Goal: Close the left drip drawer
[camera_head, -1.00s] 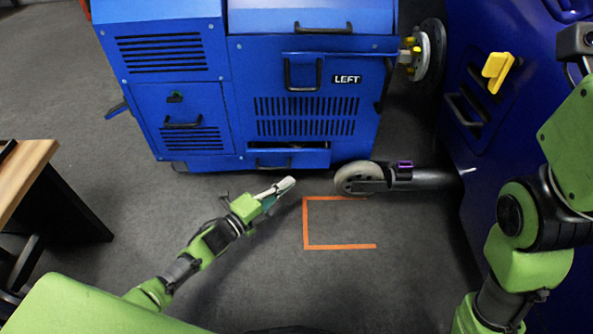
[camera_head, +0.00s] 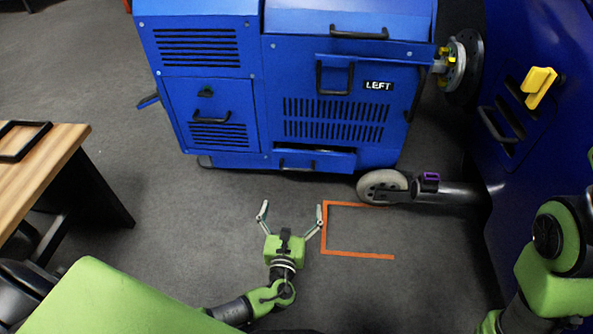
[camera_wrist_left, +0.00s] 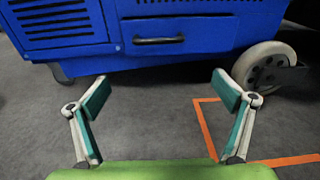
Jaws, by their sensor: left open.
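The left drip drawer (camera_head: 314,161) is a low blue drawer at the bottom of the blue cabinet marked LEFT. It stands out a little from the cabinet front, with a dark gap above it. Its black handle (camera_head: 297,164) faces me and also shows in the left wrist view (camera_wrist_left: 158,40). My left gripper (camera_head: 291,211) is open and empty, in front of the drawer and apart from it, with its fingers pointing at the drawer front. In the left wrist view the drawer (camera_wrist_left: 190,36) lies ahead, between and beyond the fingertips. My right gripper is out of view.
A caster wheel (camera_head: 383,186) on a dark leg stands just right of the drawer. An orange floor marking (camera_head: 358,254) lies right of my left gripper. A wooden table (camera_head: 45,165) stands at the left. The grey floor before the drawer is clear.

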